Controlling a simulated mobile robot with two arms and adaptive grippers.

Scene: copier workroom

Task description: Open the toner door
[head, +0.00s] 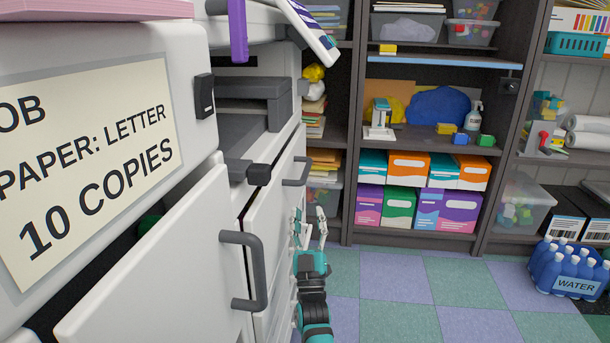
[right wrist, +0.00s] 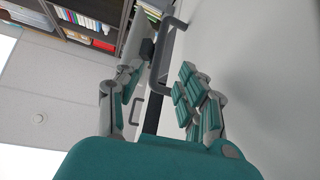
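The copier has two white front doors, and I see no label telling which is the toner door. The near door (head: 150,275) stands ajar, with a dark gap behind its upper edge and a grey bar handle (head: 258,272). The farther door (head: 266,235) has a smaller grey handle (head: 296,172) and looks closed. My right gripper (head: 309,213) is open and empty, fingers up, just below and right of the farther handle. In the right wrist view, a grey handle (right wrist: 160,62) shows between the spread fingers; contact cannot be told. My left gripper is not in view.
A copier panel (head: 85,155) reads "PAPER: LETTER, 10 COPIES". Shelves (head: 430,150) with boxes and bins stand behind. Blue water bottles (head: 570,270) stand on the floor at right. The tiled floor (head: 420,300) right of my right arm is clear.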

